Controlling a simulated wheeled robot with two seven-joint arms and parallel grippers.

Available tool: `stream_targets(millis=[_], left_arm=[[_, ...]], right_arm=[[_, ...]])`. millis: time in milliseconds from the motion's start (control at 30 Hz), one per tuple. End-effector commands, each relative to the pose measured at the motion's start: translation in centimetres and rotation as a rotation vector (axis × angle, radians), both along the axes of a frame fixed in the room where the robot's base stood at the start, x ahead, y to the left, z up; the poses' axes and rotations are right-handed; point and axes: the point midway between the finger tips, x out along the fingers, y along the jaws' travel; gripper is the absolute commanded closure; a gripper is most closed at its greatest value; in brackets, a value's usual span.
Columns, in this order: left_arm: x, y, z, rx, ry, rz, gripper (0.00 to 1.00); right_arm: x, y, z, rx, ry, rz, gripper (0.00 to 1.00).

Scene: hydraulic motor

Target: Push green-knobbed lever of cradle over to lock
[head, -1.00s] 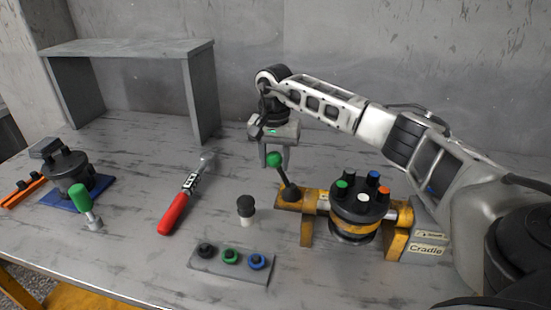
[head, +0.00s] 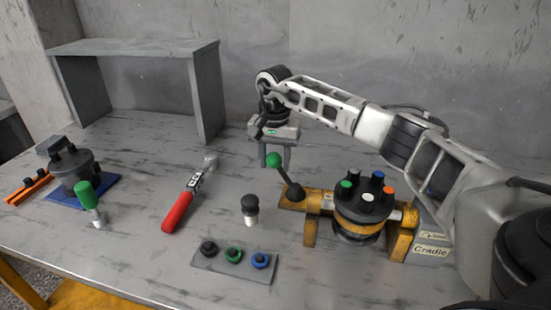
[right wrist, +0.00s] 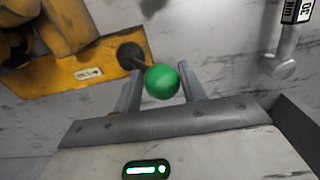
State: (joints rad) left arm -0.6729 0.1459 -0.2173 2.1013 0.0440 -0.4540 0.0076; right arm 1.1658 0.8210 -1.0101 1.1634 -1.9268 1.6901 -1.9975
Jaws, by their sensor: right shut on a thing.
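The yellow cradle (head: 311,230) stands at the right of the table and bears a dark motor (head: 361,212) with coloured caps. Its lever (head: 286,179), with a green knob (head: 273,160), is at the cradle's left end and leans to the left. My right gripper (head: 275,158) comes from above and is shut on the green knob. In the right wrist view the green knob (right wrist: 161,82) sits between the two fingers, above the yellow cradle end (right wrist: 85,77) with its small arrow label. My left gripper is not in view.
A red-handled tool (head: 178,212), a black-and-white knob (head: 250,210) and a grey plate (head: 212,265) with black, green and blue rings lie left of the cradle. A dark pump on a blue plate (head: 110,181) stands far left. A grey shelf (head: 208,95) is behind.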

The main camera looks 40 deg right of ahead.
Motion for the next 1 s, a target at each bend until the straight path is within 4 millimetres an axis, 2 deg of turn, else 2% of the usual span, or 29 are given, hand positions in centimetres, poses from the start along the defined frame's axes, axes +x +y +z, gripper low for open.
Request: stream_targets(millis=[33,67,100,567,1000], left_arm=[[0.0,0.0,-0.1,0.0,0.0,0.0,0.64],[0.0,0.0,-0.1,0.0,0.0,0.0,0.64],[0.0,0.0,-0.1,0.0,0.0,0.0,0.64],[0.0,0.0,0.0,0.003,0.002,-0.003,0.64],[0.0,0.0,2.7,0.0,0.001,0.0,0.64]], right_arm=[[0.0,0.6,-0.7,0.009,0.003,0.011,0.72],[0.0,0.6,-0.7,0.009,0.003,0.011,0.53],[0.0,0.6,-0.7,0.008,0.004,0.011,0.47],[0.1,0.4,-0.2,0.005,-0.002,0.007,0.47],[0.0,0.2,3.2,0.003,-0.001,0.005,0.47]])
